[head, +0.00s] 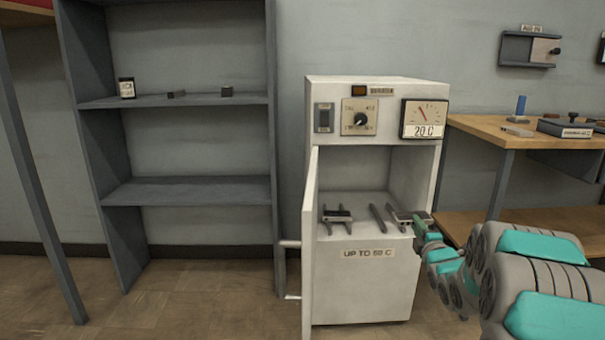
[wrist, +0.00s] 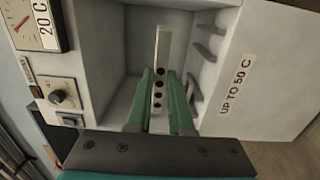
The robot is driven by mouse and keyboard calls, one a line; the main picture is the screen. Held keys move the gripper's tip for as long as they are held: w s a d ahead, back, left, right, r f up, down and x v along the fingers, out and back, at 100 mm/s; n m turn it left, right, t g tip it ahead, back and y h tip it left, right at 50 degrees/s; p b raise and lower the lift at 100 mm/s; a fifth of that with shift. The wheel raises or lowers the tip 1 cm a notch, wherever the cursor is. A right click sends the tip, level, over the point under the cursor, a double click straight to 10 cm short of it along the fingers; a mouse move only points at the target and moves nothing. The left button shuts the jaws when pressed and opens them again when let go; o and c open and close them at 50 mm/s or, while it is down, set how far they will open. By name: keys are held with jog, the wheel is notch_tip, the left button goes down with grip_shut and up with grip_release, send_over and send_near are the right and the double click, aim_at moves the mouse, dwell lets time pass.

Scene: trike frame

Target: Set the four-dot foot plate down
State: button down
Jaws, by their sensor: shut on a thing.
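The four-dot foot plate (wrist: 158,46) is a pale narrow bar with a row of dark dots. In the wrist view my gripper (wrist: 161,88) is shut on it, with one green finger on each side. The plate points away from my gripper into the open white cabinet (head: 370,280). In the head view my gripper (head: 420,226) is at the right side of the cabinet opening, and the plate (head: 408,216) shows only small beside the rails there. I cannot tell whether the plate touches a rail.
Inside the cabinet, another small plate (head: 337,215) lies across dark rails at the left. The cabinet door (head: 309,245) stands open at the left. A dial and a gauge (head: 424,118) reading 20 C are above. A wooden bench (head: 490,127) is close at the right.

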jog(key=a+r+p, duration=0.2)
jog(key=a+r, duration=0.2)
jog(key=a, duration=0.4)
jog(key=w+a+r+p, duration=0.1)
jog(key=a+r+p, duration=0.2)
jog(key=a, duration=0.6)
jog(key=shift+a+r+p, duration=0.15)
jog(key=shift+r+p, duration=0.2)
jog(key=shift+r, duration=0.65)
